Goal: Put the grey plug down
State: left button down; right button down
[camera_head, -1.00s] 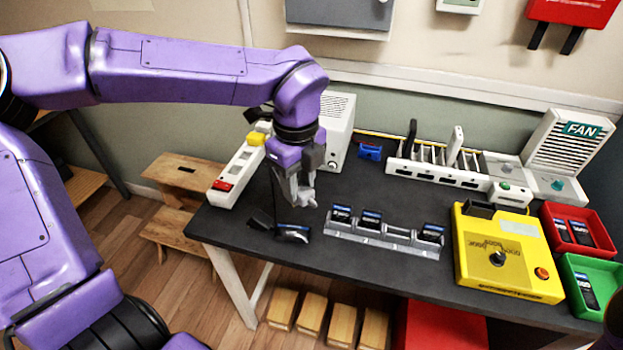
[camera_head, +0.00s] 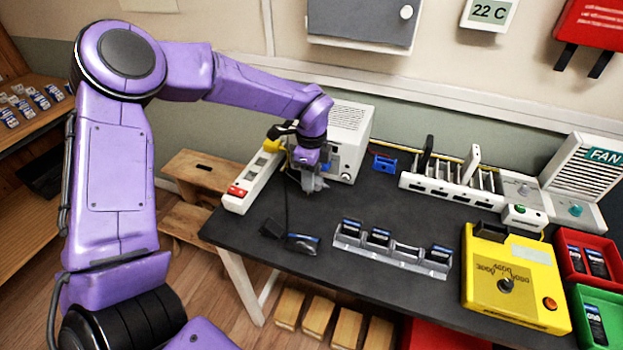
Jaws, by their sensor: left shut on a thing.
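My left gripper (camera_head: 313,186) points down over the back left of the dark table, in front of the white vented box and right of the power strip. It is shut on a small grey thing, which I take to be the grey plug; plug and fingers are hard to tell apart at this size. I cannot tell whether the plug touches the table. The white power strip (camera_head: 262,172) carries a yellow plug (camera_head: 272,146) and a red switch (camera_head: 237,191). A dark cable (camera_head: 287,212) runs down beside the gripper. My right gripper is not in view.
The white box (camera_head: 352,135) stands close behind the gripper. A dark object (camera_head: 302,243) lies near the table's left front. The table's middle (camera_head: 375,205) is clear.

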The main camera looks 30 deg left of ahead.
pick_arm(q)
notch_tip(320, 180, down, 3)
jog(key=shift+r+p, duration=0.2)
jog(key=shift+p, duration=0.15)
jog(key=shift+f+b, duration=0.8)
jog(key=shift+r, duration=0.1)
jog(key=c, duration=0.7)
grip_release()
jog(key=shift+c, duration=0.2)
